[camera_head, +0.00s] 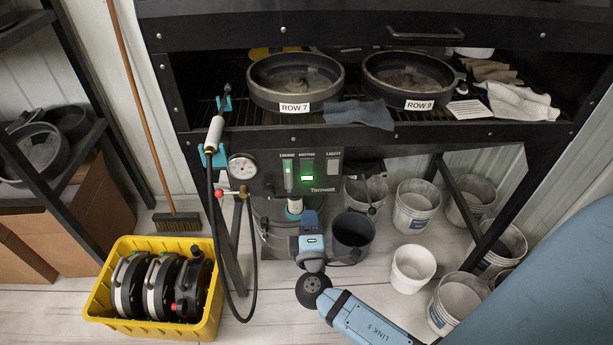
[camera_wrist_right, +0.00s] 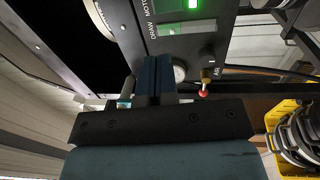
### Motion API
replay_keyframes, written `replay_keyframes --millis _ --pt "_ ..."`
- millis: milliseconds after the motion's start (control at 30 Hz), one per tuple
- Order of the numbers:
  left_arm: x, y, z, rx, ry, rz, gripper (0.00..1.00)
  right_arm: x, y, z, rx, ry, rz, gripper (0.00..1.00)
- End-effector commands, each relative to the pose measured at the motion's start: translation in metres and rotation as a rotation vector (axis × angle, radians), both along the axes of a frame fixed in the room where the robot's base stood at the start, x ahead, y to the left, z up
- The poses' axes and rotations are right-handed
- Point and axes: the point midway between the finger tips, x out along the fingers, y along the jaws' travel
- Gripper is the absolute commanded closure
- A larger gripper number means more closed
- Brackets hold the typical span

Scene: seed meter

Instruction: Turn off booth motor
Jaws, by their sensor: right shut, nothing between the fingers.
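The black control panel (camera_head: 270,176) is on the front of the booth below the shelf, with switches labelled MOTOR and LIGHT and one at the left that reads DRAW in the wrist view. The motor switch (camera_head: 307,168) has a bright green light at its lower end, which also shows at the top of the right wrist view (camera_wrist_right: 193,4). My right gripper (camera_head: 309,214) is just below the panel, pointing up at it, apart from the switch as far as I can tell. Its fingers (camera_wrist_right: 155,62) are shut and empty. My left gripper is not in view.
A pressure gauge (camera_head: 242,167) and a red-tipped valve (camera_head: 219,194) with a black hose are left of the panel. A yellow crate (camera_head: 207,327) stands on the floor at left. Several buckets (camera_head: 413,266) stand below right. Pans labelled ROW 7 (camera_head: 296,80) and ROW 9 (camera_head: 410,78) sit above.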

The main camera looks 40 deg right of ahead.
Motion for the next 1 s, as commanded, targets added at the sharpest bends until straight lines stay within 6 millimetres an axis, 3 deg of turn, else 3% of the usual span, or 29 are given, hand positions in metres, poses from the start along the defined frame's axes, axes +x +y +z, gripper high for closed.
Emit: replay_keyframes --millis 233,700,1000 --pt "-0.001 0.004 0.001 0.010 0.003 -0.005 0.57 0.019 -0.012 0.004 -0.002 -0.001 -0.001 1.00" --pt "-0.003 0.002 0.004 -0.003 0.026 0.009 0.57 0.099 -0.061 0.016 0.000 -0.001 -0.001 1.00" --pt "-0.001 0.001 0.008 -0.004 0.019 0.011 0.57 0.118 -0.072 0.017 0.001 0.002 0.001 1.00"
